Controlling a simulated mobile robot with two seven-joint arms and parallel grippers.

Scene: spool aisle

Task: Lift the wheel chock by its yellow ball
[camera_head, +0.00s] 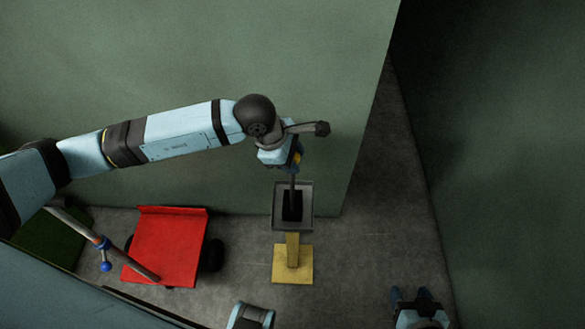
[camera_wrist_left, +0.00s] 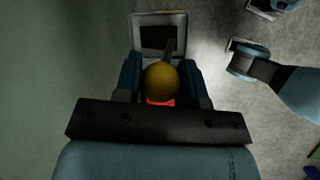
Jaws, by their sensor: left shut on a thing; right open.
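The wheel chock is a black block (camera_head: 292,206) with a thin rod rising from it. It shows within the outline of a grey tray (camera_head: 279,205) on a yellow stand (camera_head: 292,264); I cannot tell whether it touches the tray floor. My left gripper (camera_head: 294,167) is above the tray, at the top of the rod. In the left wrist view the yellow ball (camera_wrist_left: 160,82) sits between its two fingers, and the gripper is shut on it. The head view mostly hides the ball. My right gripper (camera_head: 414,296) is open and empty at the bottom right, away from the stand.
A red cart (camera_head: 170,247) with dark wheels stands left of the stand; a grey bar with a blue ball (camera_head: 105,267) crosses its left side. A green wall (camera_head: 200,60) lies close behind the arm. A dark wall (camera_head: 510,150) bounds the right. Grey floor (camera_head: 375,240) is clear between.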

